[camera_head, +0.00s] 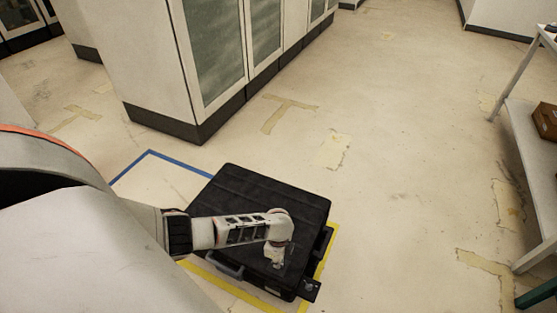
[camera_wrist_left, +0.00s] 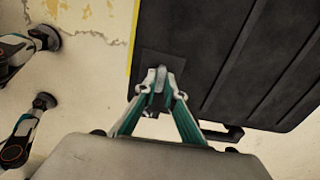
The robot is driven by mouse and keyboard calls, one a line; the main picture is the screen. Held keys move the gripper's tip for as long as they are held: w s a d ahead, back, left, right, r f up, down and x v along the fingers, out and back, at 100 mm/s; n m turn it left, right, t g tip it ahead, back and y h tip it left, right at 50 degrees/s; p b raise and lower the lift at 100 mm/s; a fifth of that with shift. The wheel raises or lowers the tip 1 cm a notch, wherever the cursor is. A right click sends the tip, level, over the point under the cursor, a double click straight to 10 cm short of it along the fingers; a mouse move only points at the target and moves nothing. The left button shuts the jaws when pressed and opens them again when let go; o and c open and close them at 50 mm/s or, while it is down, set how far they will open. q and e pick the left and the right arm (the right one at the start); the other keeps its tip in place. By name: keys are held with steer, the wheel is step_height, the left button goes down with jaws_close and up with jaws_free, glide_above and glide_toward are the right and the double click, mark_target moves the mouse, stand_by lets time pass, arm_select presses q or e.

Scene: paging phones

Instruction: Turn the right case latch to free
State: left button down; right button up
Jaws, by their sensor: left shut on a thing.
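The black case (camera_head: 262,200) lies flat on the floor with its ribbed lid up. It also shows in the wrist view (camera_wrist_left: 250,60). My left gripper (camera_head: 276,262) reaches down over the case's near right part. In the wrist view its two teal fingers (camera_wrist_left: 160,90) are shut on a small grey latch (camera_wrist_left: 160,78), which stands on a dark square plate (camera_wrist_left: 172,60) at the case's edge. The fingers hide part of the latch, so its exact angle is hard to tell. My right gripper is in neither view.
Yellow tape (camera_head: 331,245) and blue tape (camera_head: 180,163) mark the floor around the case. A white cabinet (camera_head: 150,60) stands behind it. A shelf with a brown box (camera_head: 546,121) is at the right. The floor between is clear.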

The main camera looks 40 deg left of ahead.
arm_select(q)
steer(key=shift+s+f, duration=0.1)
stand_by(0.3)
steer(key=c, duration=2.1)
jaws_free()
steer(key=shift+c, duration=0.2)
step_height(320, 180, up, 12)
